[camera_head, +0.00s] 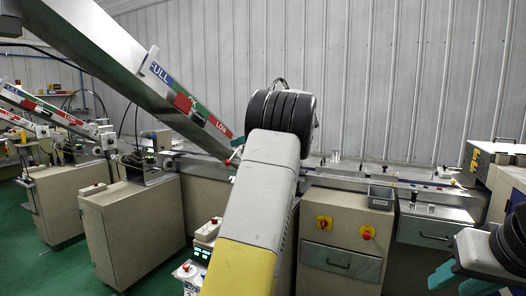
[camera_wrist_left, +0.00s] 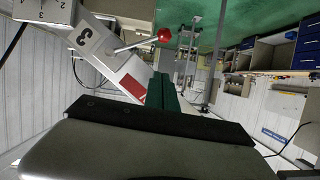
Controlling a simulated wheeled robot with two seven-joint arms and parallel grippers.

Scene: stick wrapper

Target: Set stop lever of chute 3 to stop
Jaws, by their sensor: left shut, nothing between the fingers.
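Contact with the lever cannot be told. In the head view the left gripper (camera_head: 238,142) is mostly hidden behind my wrist, at the lower end of the large chute (camera_head: 120,62). My right gripper (camera_head: 456,281) is open and empty at the lower right.
The chute's side has a FULL-to-LOW level strip (camera_head: 187,105). A long machine bed (camera_head: 345,178) runs to the right, above a cabinet with a yellow-backed red knob (camera_head: 367,232). More chutes (camera_head: 45,110) stand at the left. Green floor (camera_head: 60,270) is clear there.

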